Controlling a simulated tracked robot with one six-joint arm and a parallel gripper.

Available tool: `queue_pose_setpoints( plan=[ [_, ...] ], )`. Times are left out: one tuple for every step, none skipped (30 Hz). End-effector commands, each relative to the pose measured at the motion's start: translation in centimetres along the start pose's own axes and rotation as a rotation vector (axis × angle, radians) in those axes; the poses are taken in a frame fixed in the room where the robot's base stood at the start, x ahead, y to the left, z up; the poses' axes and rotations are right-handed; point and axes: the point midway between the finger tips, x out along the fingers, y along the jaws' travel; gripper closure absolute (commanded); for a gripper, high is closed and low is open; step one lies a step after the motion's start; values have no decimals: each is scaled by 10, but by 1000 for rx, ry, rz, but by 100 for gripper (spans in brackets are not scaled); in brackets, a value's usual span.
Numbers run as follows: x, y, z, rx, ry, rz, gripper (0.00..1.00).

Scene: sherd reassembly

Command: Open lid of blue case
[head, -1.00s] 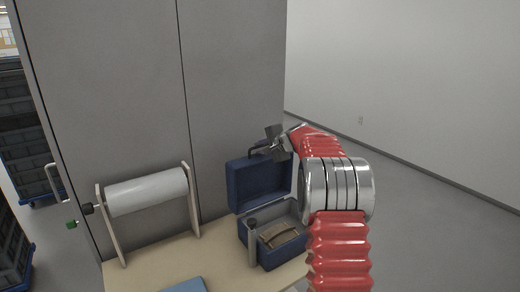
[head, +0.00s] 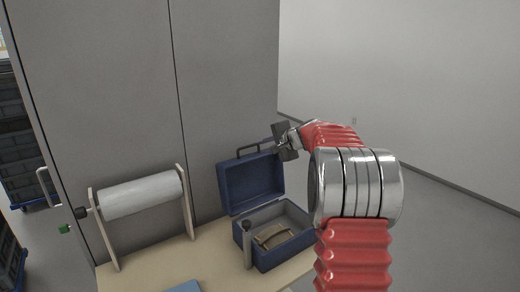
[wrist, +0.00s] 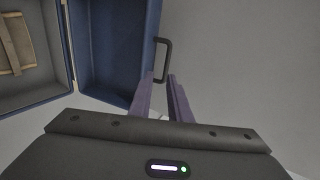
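The blue case (head: 271,261) stands on the table with its grey inside showing. Its blue lid (head: 250,184) stands raised at the back, in line with the hinge edge. The dark handle (head: 250,150) is on the lid's top edge. My gripper (head: 280,140) is just right of the handle, at the lid's upper right corner. In the wrist view the fingers (wrist: 161,88) are parted with a gap between them. The handle (wrist: 166,57) lies just beyond the fingertips and looks clear of their grip. The lid (wrist: 112,50) also shows there.
A tan-brown bundle (head: 272,237) lies inside the case. A grey cylindrical post (head: 247,246) stands at the case's front left. A white roll on a wooden stand (head: 141,194) is at left. A grey cabinet (head: 225,90) stands close behind. Free floor lies to the right.

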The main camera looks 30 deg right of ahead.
Motion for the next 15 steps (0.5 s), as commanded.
queue_pose_setpoints(
  plan=[
    [-9, 0, -1, 0, 2, -1, 83],
    [-13, 0, -1, 1, 2, -1, 83],
    [-19, -1, 0, 0, 2, -1, 83],
    [-24, -1, 0, 0, 1, -1, 83],
    [-28, 0, 0, 1, 1, 0, 83],
    [-34, 0, 0, 1, 1, -1, 83],
    [-38, 0, 0, 1, 2, -1, 83],
    [-42, 0, 0, 1, 2, 0, 83],
    [-46, 0, 0, 1, 1, 0, 83],
    [-49, 0, 0, 0, 1, 0, 83],
    [-51, 0, 0, 0, 1, -1, 83],
    [-54, 0, 0, 0, 0, 0, 83],
    [-55, 0, 0, 0, 0, 0, 83],
    [-56, 1, 0, 0, -1, 1, 83],
    [-57, 1, 0, 1, -1, 1, 83]
  ],
)
